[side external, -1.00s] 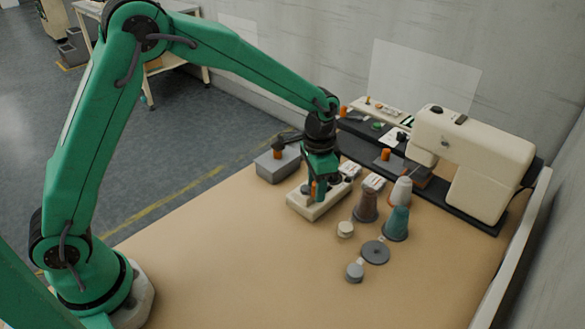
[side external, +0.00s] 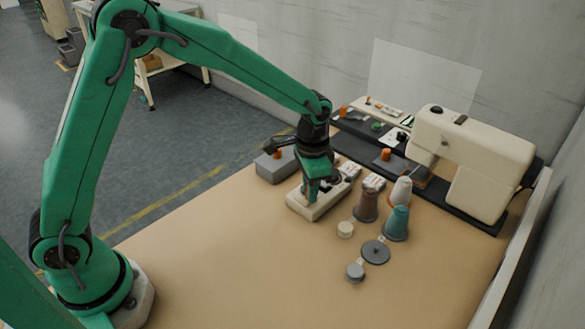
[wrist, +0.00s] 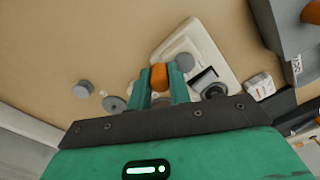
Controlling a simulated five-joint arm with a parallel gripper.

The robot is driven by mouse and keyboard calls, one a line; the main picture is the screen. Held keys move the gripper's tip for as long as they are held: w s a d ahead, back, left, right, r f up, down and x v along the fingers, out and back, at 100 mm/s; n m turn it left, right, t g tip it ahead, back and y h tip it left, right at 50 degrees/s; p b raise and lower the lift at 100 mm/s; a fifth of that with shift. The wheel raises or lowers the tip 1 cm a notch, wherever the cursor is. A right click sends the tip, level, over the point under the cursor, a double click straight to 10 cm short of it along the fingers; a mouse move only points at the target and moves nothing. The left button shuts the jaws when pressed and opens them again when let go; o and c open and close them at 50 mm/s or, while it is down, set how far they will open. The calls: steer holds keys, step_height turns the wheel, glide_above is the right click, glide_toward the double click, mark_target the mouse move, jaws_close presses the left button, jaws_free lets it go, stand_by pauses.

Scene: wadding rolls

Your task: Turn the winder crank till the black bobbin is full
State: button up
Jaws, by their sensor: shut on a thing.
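The winder is a cream, low box (side external: 318,210) on the tan table, under my gripper (side external: 311,196). In the wrist view the winder's cream base (wrist: 212,45) lies beyond and right of my fingers. My gripper (wrist: 159,78) is shut on the orange crank handle (wrist: 159,76), held between the two green fingers. A round grey part (wrist: 184,62) sits on the winder beside the handle. The black bobbin (wrist: 213,88) appears as a dark round shape at the winder's near end, partly hidden. How full it is cannot be told.
Brown (side external: 366,207), teal (side external: 397,222) and white (side external: 401,189) thread cones stand right of the winder. A grey disc (side external: 376,252) and small grey cylinder (side external: 355,271) lie in front. A grey box (side external: 276,168) stands behind left; a cream sewing machine (side external: 475,150) is at right.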

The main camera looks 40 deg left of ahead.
steer(key=shift+s+a, duration=0.15)
steer(key=shift+a, duration=0.05)
steer(key=shift+s+a, duration=0.5)
steer(key=shift+a, duration=0.35)
steer(key=shift+w+a, duration=0.1)
steer(key=shift+a, duration=0.75)
